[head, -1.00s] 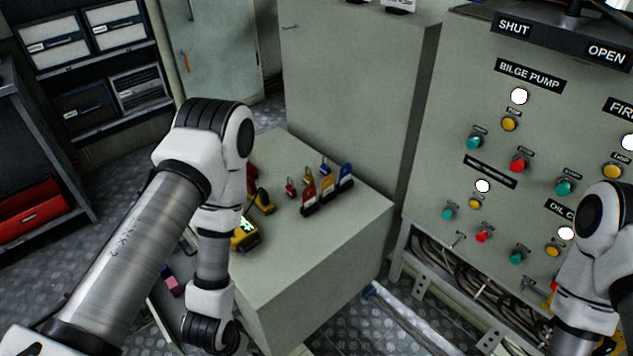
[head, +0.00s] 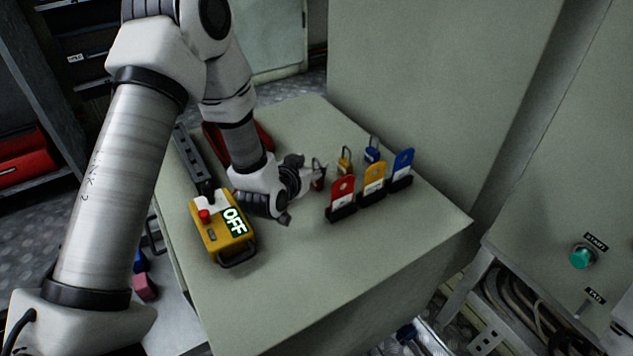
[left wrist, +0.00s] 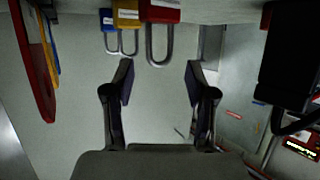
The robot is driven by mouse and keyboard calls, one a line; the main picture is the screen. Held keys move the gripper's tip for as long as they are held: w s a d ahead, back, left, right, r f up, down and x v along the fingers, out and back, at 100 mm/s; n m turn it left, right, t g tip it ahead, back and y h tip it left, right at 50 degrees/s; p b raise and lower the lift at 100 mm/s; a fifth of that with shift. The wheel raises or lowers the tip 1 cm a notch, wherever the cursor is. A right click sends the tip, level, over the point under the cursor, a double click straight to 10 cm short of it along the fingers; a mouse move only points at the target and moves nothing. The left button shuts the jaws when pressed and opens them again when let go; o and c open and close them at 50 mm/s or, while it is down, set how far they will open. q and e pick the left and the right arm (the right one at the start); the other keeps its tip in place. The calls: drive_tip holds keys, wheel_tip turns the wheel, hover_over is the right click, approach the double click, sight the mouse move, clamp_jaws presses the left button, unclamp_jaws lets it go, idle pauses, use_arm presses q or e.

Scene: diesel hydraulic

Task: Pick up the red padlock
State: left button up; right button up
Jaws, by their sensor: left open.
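The red padlock (head: 319,182) stands on the grey cabinet top, shackle up, partly hidden by my left gripper. My left gripper (head: 300,190) is open just to the left of it, low over the surface and pointing at it. In the left wrist view, which is upside down, the red padlock (left wrist: 161,13) is at the top centre, its shackle lined up between the open fingers (left wrist: 160,75). It lies beyond the fingertips, and I see no contact. My right gripper is not in view.
A yellow padlock (head: 345,160) and a blue padlock (head: 372,150) stand behind it. Red, yellow and blue tags (head: 374,180) in black holders stand close on the right. A yellow box marked OFF (head: 222,228) is at front left. The cabinet's front right is clear.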

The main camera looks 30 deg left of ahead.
use_arm(q)
drive_tip(key=x, duration=0.2)
drive_tip(key=shift+w+a+f, duration=0.1)
drive_tip(key=shift+w+f, duration=0.15)
drive_tip(key=shift+w, duration=0.05)
clamp_jaws()
drive_tip(key=shift+r, duration=0.15)
